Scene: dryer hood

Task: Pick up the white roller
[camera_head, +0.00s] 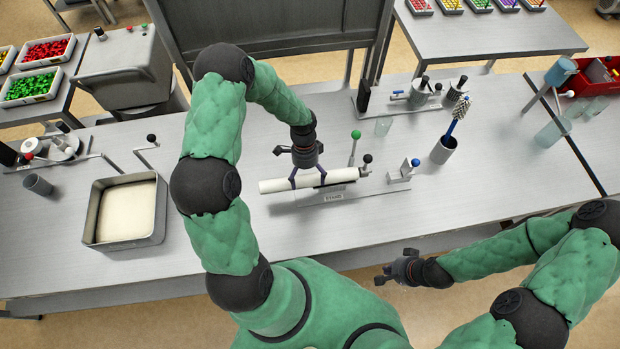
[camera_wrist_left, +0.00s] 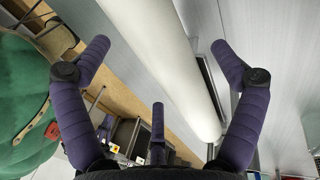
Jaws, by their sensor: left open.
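The white roller (camera_head: 275,186) lies level on a low metal stand (camera_head: 325,195) with a small label, near the middle of the table. In the left wrist view the roller (camera_wrist_left: 165,60) runs diagonally between my left gripper's spread fingers. My left gripper (camera_head: 308,177) is open, pointing down right over the roller. Its fingertips show at the roller's edge in the head view; I cannot tell whether they touch it. My right gripper (camera_head: 382,275) hangs in front of the table's near edge, away from the roller, and is too small to read.
A green-knobbed lever (camera_head: 355,148) and a black-knobbed post stand close to the roller's right end. A square metal pan (camera_head: 126,210) is at left. A cup with a blue brush (camera_head: 443,150) stands at right. The table between pan and stand is clear.

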